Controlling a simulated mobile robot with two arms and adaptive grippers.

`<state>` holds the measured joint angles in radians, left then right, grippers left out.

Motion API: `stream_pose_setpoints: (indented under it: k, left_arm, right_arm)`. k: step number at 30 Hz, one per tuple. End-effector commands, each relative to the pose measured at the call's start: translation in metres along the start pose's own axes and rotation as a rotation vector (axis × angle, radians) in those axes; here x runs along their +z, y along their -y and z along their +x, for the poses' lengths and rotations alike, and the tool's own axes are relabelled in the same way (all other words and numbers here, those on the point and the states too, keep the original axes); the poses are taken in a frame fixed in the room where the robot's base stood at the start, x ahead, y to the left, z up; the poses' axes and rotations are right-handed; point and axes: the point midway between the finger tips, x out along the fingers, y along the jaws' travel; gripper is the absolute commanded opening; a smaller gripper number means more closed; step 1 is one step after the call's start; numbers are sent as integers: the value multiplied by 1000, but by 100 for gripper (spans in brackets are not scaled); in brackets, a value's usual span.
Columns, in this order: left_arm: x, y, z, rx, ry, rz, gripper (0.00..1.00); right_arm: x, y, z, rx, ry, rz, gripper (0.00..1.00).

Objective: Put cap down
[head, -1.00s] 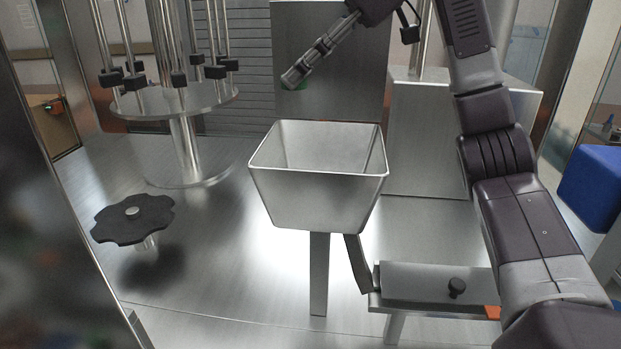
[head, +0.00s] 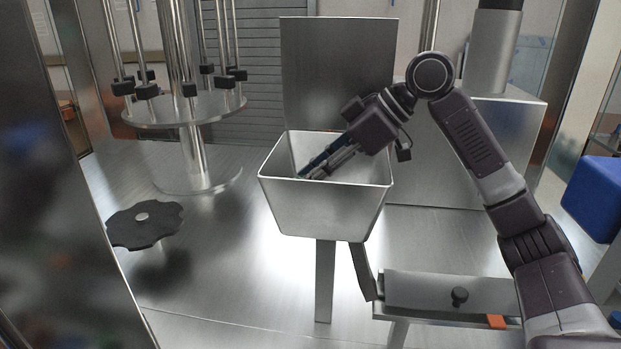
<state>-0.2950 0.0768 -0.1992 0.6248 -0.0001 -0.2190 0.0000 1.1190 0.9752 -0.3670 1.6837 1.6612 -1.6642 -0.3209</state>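My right gripper (head: 306,174) reaches down from the upper right into the mouth of the square metal bin (head: 325,210). Its fingertips are inside the rim, near the bin's left and middle part. The two fingers show close beside each other, and I cannot tell whether they are parted or shut. No cap can be made out at the fingertips or in the visible part of the bin; the bin's floor is hidden by its front wall. My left gripper is not in view.
A black star knob (head: 145,225) stands at the left. A round carousel plate (head: 185,110) with rods and black blocks is behind it. A metal panel (head: 338,65) rises behind the bin. A metal bracket (head: 440,290) with a knob is front right; a blue box (head: 595,198) is far right.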

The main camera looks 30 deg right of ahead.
Motion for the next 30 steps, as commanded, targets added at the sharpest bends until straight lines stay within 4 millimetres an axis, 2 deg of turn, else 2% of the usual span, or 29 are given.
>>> stream_pose_setpoints:
  k: [6, 26, 27, 30]
  left_arm:
    - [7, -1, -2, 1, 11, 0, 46]
    - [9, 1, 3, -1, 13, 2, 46]
    - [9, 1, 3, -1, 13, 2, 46]
    - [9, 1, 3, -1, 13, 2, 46]
  right_arm:
    - [7, 0, 7, 1, -2, -1, 22]
    - [16, 0, 16, 1, -2, -1, 22]
    - [16, 0, 16, 1, -2, -1, 30]
    - [16, 0, 16, 1, -2, -1, 41]
